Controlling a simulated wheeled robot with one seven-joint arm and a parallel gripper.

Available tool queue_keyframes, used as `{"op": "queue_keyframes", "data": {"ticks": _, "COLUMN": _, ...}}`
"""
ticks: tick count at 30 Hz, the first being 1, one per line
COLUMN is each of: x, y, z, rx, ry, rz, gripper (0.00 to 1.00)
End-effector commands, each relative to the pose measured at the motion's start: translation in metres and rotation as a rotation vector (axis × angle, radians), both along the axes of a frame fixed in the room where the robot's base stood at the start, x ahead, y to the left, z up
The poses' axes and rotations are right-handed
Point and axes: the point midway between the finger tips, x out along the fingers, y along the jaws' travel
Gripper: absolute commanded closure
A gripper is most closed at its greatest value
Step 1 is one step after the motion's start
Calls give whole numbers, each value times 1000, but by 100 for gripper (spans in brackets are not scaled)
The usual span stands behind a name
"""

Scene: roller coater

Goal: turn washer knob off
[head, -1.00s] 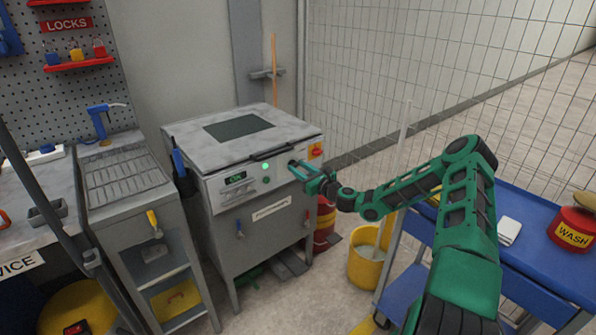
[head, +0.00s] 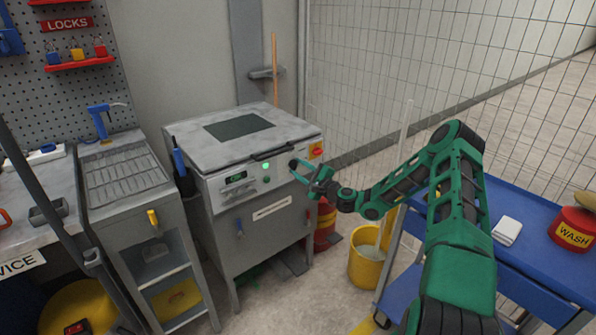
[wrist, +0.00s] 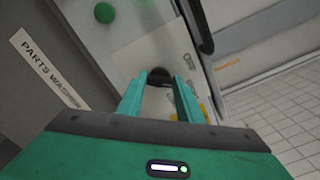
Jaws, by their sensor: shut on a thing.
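The grey parts washer (head: 262,234) stands left of my arm in the head view. Its front panel has a green-lit display (head: 236,177) and a bright green lamp (head: 266,166). The dark washer knob (head: 293,164) is at the panel's right end, partly hidden by my gripper (head: 304,170). In the wrist view the black knob (wrist: 160,74) sits between the two green fingertips of my gripper (wrist: 160,86), which is shut on it.
The lid handle (head: 273,150) runs above the panel. A yellow bucket (head: 368,267) stands on the floor below my arm, and a blue cart (head: 532,240) is at the right.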

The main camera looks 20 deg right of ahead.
Motion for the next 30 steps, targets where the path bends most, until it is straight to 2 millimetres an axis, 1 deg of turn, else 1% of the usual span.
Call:
{"op": "queue_keyframes", "data": {"ticks": 9, "x": -1, "y": 1, "z": -4, "rx": -285, "ry": -70, "rz": 3, "gripper": 90}}
{"op": "queue_keyframes", "data": {"ticks": 15, "x": -1, "y": 1, "z": -5, "rx": -429, "ry": -110, "rz": 2, "gripper": 90}}
{"op": "queue_keyframes", "data": {"ticks": 21, "x": -1, "y": 2, "z": -6, "rx": -534, "ry": -136, "rz": 4, "gripper": 90}}
{"op": "queue_keyframes", "data": {"ticks": 30, "x": -1, "y": 2, "z": -6, "rx": -602, "ry": -155, "rz": 4, "gripper": 90}}
